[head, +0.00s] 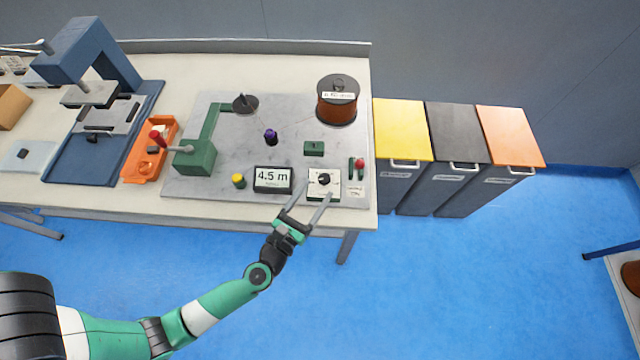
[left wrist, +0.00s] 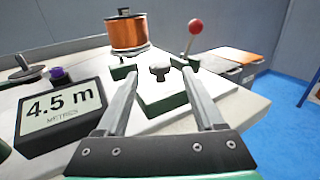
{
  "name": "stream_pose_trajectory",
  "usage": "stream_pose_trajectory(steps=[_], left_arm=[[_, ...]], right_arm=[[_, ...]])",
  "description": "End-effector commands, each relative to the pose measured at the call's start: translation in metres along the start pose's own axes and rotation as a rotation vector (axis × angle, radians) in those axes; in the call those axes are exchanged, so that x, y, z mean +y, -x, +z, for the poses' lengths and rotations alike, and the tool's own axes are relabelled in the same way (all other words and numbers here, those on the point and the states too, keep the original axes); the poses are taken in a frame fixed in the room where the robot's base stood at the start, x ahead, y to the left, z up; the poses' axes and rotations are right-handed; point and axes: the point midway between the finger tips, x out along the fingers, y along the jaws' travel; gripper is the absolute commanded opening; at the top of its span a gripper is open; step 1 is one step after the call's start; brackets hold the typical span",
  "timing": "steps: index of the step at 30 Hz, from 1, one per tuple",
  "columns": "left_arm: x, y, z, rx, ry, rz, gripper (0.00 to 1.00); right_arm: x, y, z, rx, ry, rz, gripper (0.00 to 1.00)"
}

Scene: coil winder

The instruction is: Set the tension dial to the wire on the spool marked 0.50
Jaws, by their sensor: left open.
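The tension dial is a black knob (head: 324,179) on a pale square plate (head: 316,191) at the front right of the grey winder board. In the left wrist view the knob (left wrist: 160,72) stands beyond and between my fingertips. My left gripper (head: 307,194) is open and empty, its fingers reaching toward the plate from the front. It also shows in the left wrist view (left wrist: 160,85). A spool of copper-brown wire (head: 337,103) stands at the back right of the board with a white label, too small to read. My right gripper is not in view.
A display (head: 272,179) reading 4.5 m and a yellow button (head: 238,180) are left of the dial. A red-knobbed lever (head: 360,166) stands close on its right. An orange tray (head: 140,165) and several lidded bins (head: 457,135) flank the board.

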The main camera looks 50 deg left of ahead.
Motion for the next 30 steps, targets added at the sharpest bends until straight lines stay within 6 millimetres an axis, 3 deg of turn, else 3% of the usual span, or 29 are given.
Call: stream_pose_trajectory(steps=[6,15,26,30], left_arm=[[0.0,-0.028,0.0,0.0,0.0,0.001,0.7],[0.0,-0.03,0.0,0.001,0.0,0.0,0.68],[0.0,-0.03,0.0,0.0,0.0,-0.001,0.03],[0.0,-0.03,0.0,0.0,0.0,-0.001,0.0]], right_arm=[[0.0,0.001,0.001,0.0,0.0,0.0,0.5],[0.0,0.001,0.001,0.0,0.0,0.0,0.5],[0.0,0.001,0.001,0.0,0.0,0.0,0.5],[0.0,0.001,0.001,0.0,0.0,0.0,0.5]])
